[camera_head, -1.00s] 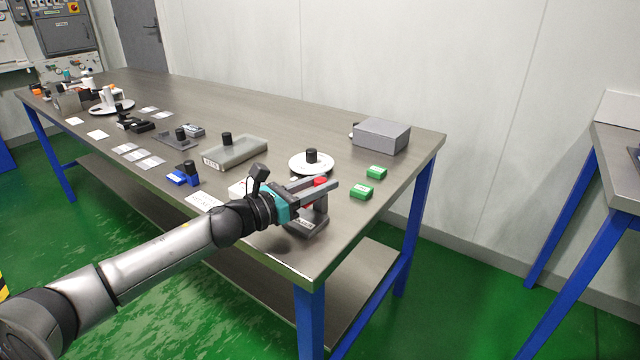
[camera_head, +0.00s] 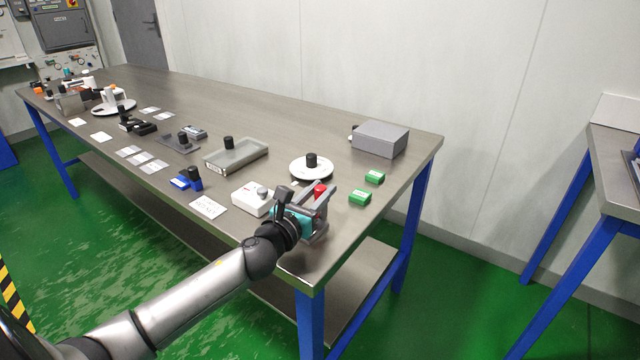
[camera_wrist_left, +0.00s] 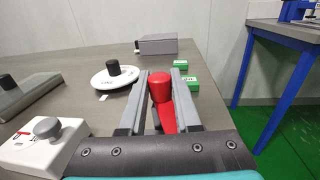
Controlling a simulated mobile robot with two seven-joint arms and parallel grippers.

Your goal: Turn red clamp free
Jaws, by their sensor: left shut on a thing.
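The red clamp (camera_head: 320,189) is at the near right end of the steel bench. In the left wrist view its red knob and lever (camera_wrist_left: 161,88) stand between the two grey fingers. My left gripper (camera_head: 322,200) reaches over it from the near side and is shut on it. The clamp's lower part and base are mostly hidden behind my gripper in both views. My right gripper is in neither view.
A white box with a grey knob (camera_head: 248,200) stands just left of my gripper. A white disc with a black knob (camera_head: 299,169), two green blocks (camera_head: 360,198) and a grey box (camera_head: 380,138) lie beyond. The bench's front edge is close.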

